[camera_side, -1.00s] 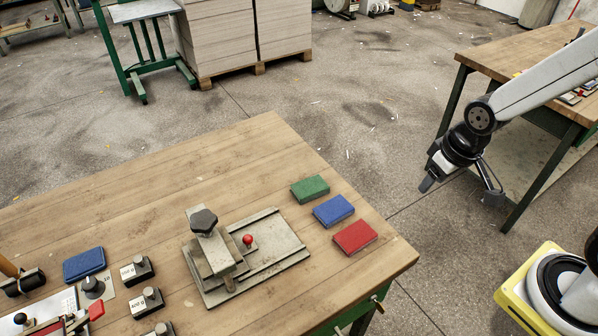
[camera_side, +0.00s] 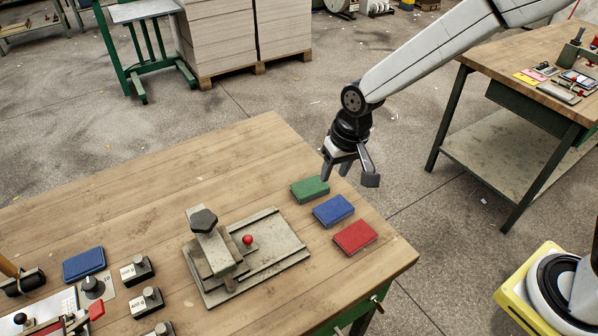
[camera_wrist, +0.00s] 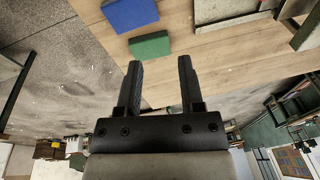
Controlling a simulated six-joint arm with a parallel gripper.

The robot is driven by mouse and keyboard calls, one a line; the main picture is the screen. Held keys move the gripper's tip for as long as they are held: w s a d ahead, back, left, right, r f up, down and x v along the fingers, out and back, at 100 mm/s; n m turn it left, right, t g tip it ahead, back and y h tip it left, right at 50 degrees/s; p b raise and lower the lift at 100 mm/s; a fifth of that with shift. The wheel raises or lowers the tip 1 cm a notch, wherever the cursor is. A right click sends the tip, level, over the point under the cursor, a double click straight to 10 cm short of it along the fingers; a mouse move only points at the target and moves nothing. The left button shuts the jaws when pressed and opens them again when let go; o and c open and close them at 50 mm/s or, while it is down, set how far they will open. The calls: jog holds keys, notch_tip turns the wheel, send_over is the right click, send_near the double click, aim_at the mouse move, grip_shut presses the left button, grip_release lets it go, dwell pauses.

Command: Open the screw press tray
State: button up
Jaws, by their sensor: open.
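The screw press (camera_side: 212,262) stands on the wooden bench, a grey metal frame with a dark screw knob (camera_side: 204,220) on top. Its flat grey tray (camera_side: 275,247) lies to the right of the frame, with a red ball knob (camera_side: 248,239) close to the press. I cannot tell how far the tray is slid out. My gripper (camera_side: 351,176) is open and empty, above and behind the green block, right of the press and apart from it. In the wrist view my two fingers (camera_wrist: 159,80) are spread, and part of the press tray (camera_wrist: 307,30) shows at the upper right.
Green (camera_side: 310,188), blue (camera_side: 333,210) and red (camera_side: 355,237) blocks lie between the tray and the bench's right edge. Labelled weights (camera_side: 137,270) and a blue pad (camera_side: 84,264) sit at the left. The bench behind the press is clear.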

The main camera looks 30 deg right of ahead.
jog(key=g+y, duration=0.1)
send_near(248, 236)
jog(key=f, duration=0.1)
jog(key=shift+w+a+f+m, duration=0.1)
jog(key=shift+a+f+m, duration=0.15)
jog(key=shift+f+m, duration=0.15)
jog(key=shift+f, duration=0.1)
jog(key=shift+x, duration=3.75)
grip_shut()
